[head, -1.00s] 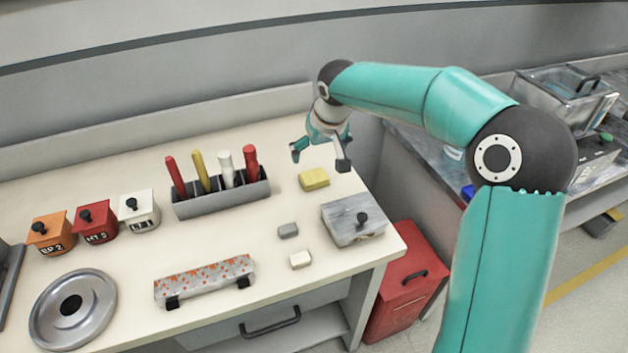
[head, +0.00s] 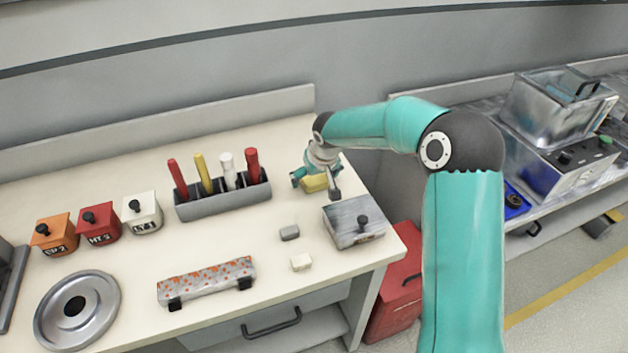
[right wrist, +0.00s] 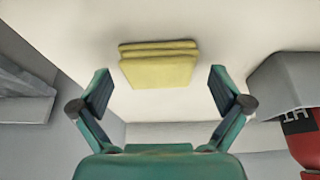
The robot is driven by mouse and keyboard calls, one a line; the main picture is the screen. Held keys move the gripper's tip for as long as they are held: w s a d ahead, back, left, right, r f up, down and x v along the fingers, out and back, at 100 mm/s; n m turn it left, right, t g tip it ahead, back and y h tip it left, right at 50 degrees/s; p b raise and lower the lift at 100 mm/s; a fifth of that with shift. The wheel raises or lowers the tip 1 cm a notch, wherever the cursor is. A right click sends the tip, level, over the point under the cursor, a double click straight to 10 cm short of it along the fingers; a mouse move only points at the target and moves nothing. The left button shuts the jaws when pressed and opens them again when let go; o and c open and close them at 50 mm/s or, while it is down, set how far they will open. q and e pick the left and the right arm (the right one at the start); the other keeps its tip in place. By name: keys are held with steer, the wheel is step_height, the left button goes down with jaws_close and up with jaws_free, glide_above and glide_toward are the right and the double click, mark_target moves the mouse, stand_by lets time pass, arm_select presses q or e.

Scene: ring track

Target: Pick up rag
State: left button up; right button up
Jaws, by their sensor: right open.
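The rag is a folded yellow cloth (head: 314,184) lying on the cream bench top near its far right corner. My right gripper (head: 316,183) is over it, with one finger to each side of the rag and the wrist partly covering it. In the right wrist view the rag (right wrist: 158,66) shows in layers, just beyond and between the spread fingers (right wrist: 159,88). The gripper is open, with a gap between each finger and the rag. My left gripper is not in view.
A grey rack (head: 224,203) with several coloured handles stands left of the rag. A back ledge (head: 200,117) runs behind.

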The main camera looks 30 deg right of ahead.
mark_target(315, 179)
steer(key=shift+c, duration=0.3)
steer(key=c, duration=1)
steer(key=shift+r, duration=0.15)
step_height(315, 179, up, 20)
steer(key=shift+f+p, duration=0.1)
steer(key=shift+p, duration=0.5)
